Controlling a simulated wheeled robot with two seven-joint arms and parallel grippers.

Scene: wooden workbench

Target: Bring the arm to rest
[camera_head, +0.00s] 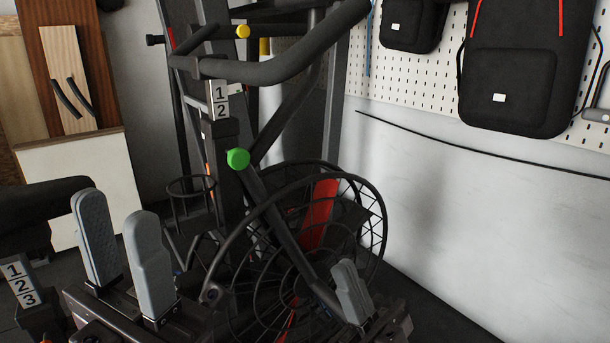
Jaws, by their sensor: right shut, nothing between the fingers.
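My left gripper (123,245) is in the lower left of the head view. Its two grey fingers point up and stand apart, with nothing between them. My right gripper (352,290) is low and right of the middle, in front of the fan wheel of an exercise machine. Its grey fingers are together and nothing shows between them. Both grippers appear upright.
A dark exercise machine (275,75) with a caged fan wheel (375,215) fills the middle. Black backpacks (520,75) hang on a white pegboard (430,80) at upper right. A white-fronted wooden unit (90,190) stands at left. Dark floor (440,315) shows at lower right.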

